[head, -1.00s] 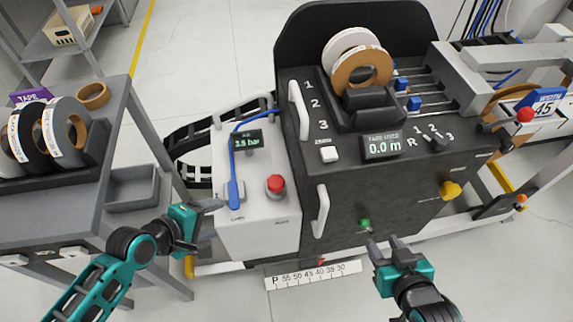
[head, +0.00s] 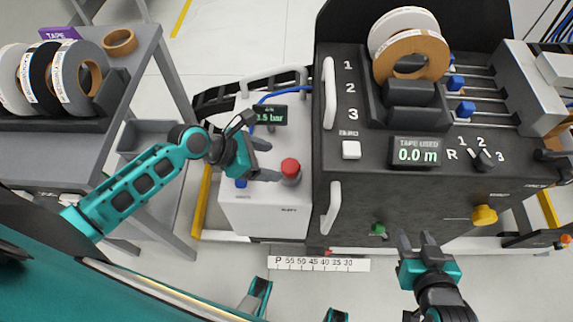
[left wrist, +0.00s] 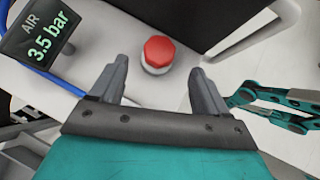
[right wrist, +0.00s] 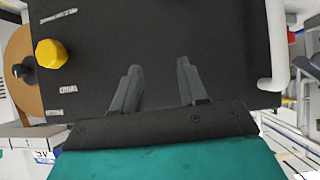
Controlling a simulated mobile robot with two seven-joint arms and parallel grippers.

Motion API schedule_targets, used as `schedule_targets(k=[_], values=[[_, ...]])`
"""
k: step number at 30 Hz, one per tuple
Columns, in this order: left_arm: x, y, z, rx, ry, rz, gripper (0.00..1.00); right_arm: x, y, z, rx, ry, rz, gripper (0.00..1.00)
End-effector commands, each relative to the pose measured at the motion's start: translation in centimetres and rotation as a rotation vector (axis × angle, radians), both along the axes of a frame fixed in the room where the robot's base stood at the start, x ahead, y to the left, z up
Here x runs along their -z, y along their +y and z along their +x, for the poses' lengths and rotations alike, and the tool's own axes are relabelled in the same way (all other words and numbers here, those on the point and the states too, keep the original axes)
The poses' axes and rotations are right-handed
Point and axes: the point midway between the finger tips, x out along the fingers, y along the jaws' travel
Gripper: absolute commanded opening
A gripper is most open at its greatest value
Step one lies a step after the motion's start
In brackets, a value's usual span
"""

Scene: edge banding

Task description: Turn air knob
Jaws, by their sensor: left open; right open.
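The white air unit (head: 265,215) carries a display (head: 266,115), which reads "AIR 3.5 bar" in the left wrist view (left wrist: 45,38). A red round knob or button (head: 290,168) stands on its top, also seen in the left wrist view (left wrist: 158,53). A small blue part (head: 241,183) shows below my left gripper, mostly hidden; I cannot tell whether it is the air knob. My left gripper (head: 268,159) is open and empty above the unit, its fingers pointing toward the red knob. My right gripper (head: 415,239) is open and empty before the black machine's front.
The black machine (head: 345,220) stands to the right, with a yellow knob (head: 484,215), a green button (head: 379,229) and a white handle (head: 331,207). A grey shelf (head: 50,170) with tape rolls is at left. A blue hose (head: 290,97) runs behind the display.

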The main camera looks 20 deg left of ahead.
Motion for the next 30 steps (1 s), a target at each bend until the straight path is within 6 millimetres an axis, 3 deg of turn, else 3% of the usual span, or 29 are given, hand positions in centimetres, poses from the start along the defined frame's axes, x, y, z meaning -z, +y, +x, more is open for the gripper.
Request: schedule_targets(k=[3,9,22,30], values=[[2.1,-1.5,1.1,0.000,-0.001,-0.001,0.76,1.1,0.1,0.0,0.002,0.001,0.002,0.43],[4.0,-3.1,2.3,0.001,-0.002,0.001,0.76,2.0,0.3,-0.1,0.001,0.013,0.008,0.43],[4.6,-3.8,2.7,0.001,-0.002,0.002,0.76,0.9,0.9,0.6,-0.007,-0.011,0.020,0.43],[4.6,-3.7,2.7,0.001,-0.002,0.002,0.52,1.1,0.8,0.6,-0.006,-0.007,0.017,0.43]])
